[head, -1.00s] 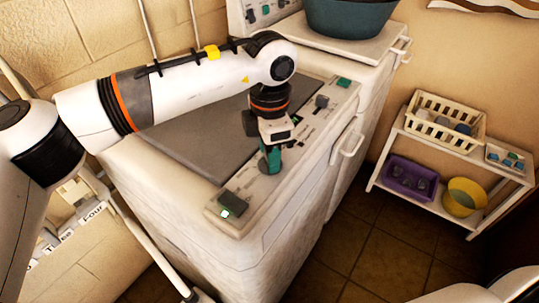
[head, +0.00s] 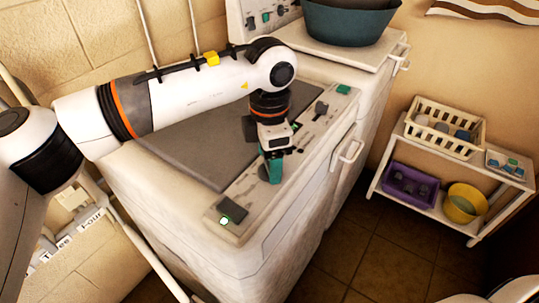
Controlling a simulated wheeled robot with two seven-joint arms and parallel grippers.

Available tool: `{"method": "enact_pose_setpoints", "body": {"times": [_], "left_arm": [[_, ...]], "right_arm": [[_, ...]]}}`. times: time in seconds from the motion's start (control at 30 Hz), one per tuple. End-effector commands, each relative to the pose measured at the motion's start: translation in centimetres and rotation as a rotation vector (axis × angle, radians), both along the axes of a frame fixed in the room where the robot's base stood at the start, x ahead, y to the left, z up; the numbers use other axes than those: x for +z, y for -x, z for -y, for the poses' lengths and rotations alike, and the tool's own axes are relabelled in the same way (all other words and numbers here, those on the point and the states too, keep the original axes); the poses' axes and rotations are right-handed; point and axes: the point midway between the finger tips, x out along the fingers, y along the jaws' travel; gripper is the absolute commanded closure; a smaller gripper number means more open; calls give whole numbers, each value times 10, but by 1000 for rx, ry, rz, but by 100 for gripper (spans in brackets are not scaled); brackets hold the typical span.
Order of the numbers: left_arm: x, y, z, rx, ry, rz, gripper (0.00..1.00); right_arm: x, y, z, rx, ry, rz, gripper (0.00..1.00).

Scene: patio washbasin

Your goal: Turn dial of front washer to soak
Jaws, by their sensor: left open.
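The front washer (head: 290,235) is a worn white machine with a grey lid (head: 185,135) and a control strip along its right edge. My left gripper (head: 272,172) points down over the near half of this strip, its green fingers open around or just beside a dial (head: 264,174) that it largely hides. Whether the fingers touch the dial I cannot tell. Another dark knob (head: 321,108) stands farther along the strip. A dark switch (head: 232,210) with a lit green light (head: 224,221) is at the near end. The dial's markings are not readable.
A second washer (head: 350,55) stands behind, with a teal basin (head: 350,20) on it. A white shelf (head: 450,160) at right holds a cream basket (head: 444,128), a purple crate (head: 411,186) and a yellow bucket (head: 466,203). Tiled floor between is clear.

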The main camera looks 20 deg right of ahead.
Motion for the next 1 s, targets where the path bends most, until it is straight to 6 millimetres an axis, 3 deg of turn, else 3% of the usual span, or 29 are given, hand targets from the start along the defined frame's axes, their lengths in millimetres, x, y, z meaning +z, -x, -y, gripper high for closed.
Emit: {"method": "enact_pose_setpoints", "body": {"times": [0.17,0.6,0.8,1.0], "left_arm": [[16,-1,1,1,2,4,35],[103,0,1,0,1,3,35],[119,0,0,0,1,1,35],[120,0,0,-1,1,0,35]], "right_arm": [[-5,0,0,0,0,0,100],[-18,0,0,0,0,0,100],[-19,0,0,0,0,0,100],[-19,0,0,0,0,0,100]]}}
